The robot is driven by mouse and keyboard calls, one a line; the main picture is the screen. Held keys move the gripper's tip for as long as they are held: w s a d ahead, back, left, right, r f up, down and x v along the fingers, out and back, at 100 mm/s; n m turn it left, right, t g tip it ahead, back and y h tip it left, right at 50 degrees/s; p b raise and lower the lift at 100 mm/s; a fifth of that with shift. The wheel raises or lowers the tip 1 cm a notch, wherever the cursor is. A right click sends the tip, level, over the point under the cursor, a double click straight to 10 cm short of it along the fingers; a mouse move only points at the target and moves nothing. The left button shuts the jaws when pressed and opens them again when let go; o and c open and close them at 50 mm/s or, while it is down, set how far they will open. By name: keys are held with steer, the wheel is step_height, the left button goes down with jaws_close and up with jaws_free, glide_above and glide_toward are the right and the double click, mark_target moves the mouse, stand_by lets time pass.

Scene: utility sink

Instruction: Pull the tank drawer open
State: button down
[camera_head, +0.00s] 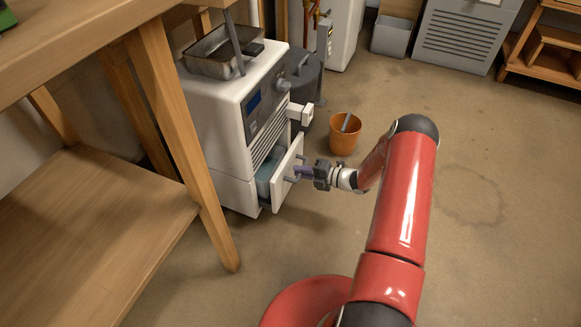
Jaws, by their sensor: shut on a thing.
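The tank drawer (289,177) is the white front panel low on the white machine (217,120). It stands out from the machine's body, and part of a bluish tank (266,172) shows in the gap behind it. A grey bar handle (291,178) is on the panel's outer face. My gripper (300,172) reaches in from the right, level with the drawer front, and is shut on the handle. The fingertips are small in this view and partly merge with the handle.
A wooden bench (165,110) with a lower shelf stands close on the left. An orange bucket (344,135) is on the floor behind my gripper. A metal tray (215,55) lies on top of the machine. The floor to the right is clear.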

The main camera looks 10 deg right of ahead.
steer(key=f+v, duration=0.2)
steer(key=v, duration=0.9)
steer(key=shift+d+f, duration=0.2)
steer(key=shift+s, duration=0.15)
steer(key=c, duration=1.5)
jaws_free()
steer(key=p+v, duration=0.1)
steer(key=v, duration=0.6)
steer(key=shift+s+d+r, duration=0.15)
steer(key=shift+s+d, duration=0.05)
steer(key=shift+d, duration=0.1)
